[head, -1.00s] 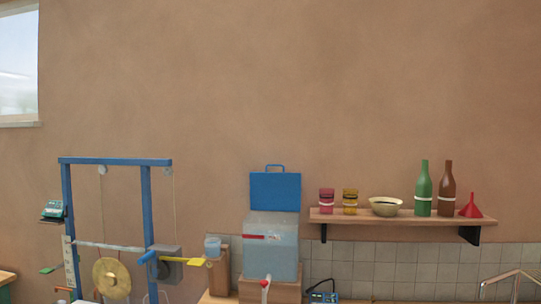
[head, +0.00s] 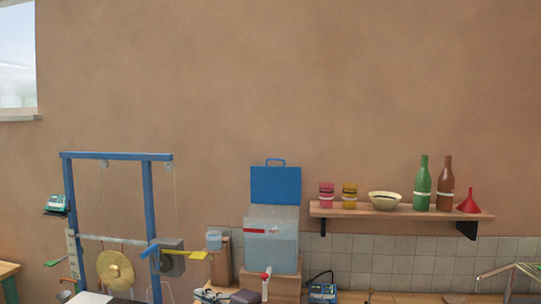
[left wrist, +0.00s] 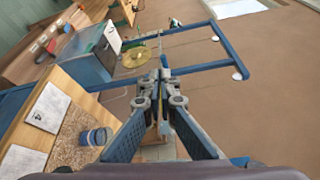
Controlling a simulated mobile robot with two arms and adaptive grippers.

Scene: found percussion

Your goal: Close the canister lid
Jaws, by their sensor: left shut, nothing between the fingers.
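The canister (head: 270,252) is a translucent box with a red and white label, standing on a wooden block in the head view. Its blue lid (head: 276,185), with a loop handle on top, stands upright above the back of the box, so the canister is open. My left gripper (head: 203,294) is at the bottom edge of the head view, low and in front to the left of the canister, partly cut off. In the left wrist view its fingers (left wrist: 162,78) are shut with nothing between them. The canister cannot be made out there. My right gripper is not in view.
A blue frame (head: 116,156) with a brass gong (head: 115,270) stands left of the canister. A shelf (head: 400,213) with cups, a bowl, bottles and a red funnel is at right. A red-topped tap (head: 266,280) stands before the canister. The wall above is clear.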

